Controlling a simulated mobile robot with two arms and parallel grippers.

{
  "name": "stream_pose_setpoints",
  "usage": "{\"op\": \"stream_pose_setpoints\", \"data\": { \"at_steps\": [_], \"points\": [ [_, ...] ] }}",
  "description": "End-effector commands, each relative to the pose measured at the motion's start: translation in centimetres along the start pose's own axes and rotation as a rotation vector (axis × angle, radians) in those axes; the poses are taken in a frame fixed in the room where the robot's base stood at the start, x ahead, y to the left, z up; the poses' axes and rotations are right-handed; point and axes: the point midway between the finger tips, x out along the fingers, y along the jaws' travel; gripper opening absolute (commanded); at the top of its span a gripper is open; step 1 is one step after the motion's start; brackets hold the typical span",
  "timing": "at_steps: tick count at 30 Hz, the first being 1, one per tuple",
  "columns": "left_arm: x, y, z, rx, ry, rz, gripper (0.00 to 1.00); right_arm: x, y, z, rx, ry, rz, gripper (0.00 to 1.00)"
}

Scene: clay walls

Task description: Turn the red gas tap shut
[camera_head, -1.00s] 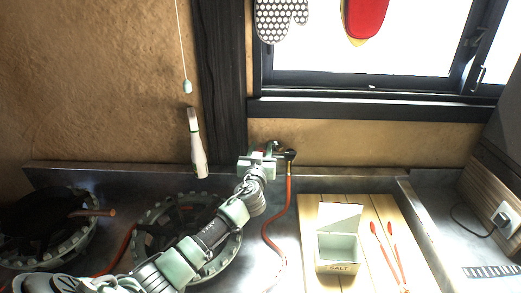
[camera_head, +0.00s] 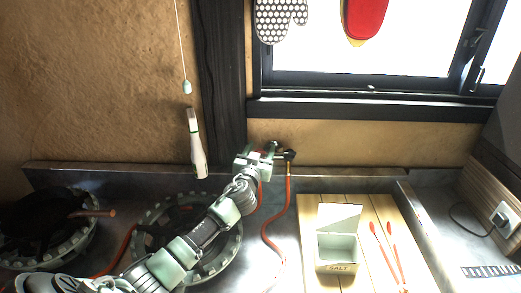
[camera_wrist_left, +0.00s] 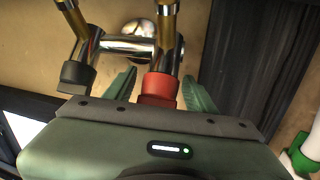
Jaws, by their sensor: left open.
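The red gas tap (camera_wrist_left: 160,88) shows in the left wrist view on a chrome pipe fitting (camera_wrist_left: 125,45) against the clay wall. My left gripper (camera_wrist_left: 158,92) is open, with one green finger on each side of the red tap. I cannot tell whether either finger touches it. A black tap (camera_wrist_left: 78,75) sits beside it on the same fitting, outside the fingers. In the head view my left gripper (camera_head: 269,152) is at the wall below the window and hides the red tap; the black tap (camera_head: 290,156) shows just right of it. My right gripper is not in view.
An orange hose (camera_head: 287,195) hangs from the fitting. Gas burners (camera_head: 185,225) stand under my left arm. A salt box (camera_head: 337,251) and red-tipped tongs (camera_head: 385,250) are on a wooden board (camera_head: 310,212) to the right. A white-handled lighter (camera_head: 197,145) hangs on the left.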

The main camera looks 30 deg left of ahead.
Motion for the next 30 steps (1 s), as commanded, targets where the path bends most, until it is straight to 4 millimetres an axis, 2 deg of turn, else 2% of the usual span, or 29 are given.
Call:
{"op": "stream_pose_setpoints", "data": {
  "at_steps": [15,20,30],
  "points": [
    [-6.8,-0.1,0.2,-0.001,-0.001,-0.001,0.56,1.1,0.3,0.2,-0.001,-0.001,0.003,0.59],
    [-7.6,-0.2,0.1,0.0,-0.001,-0.001,0.56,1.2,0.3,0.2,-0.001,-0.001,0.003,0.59],
    [-7.6,-0.2,0.0,0.0,0.0,-0.001,0.56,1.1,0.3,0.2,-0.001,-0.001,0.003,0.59]
  ]
}}
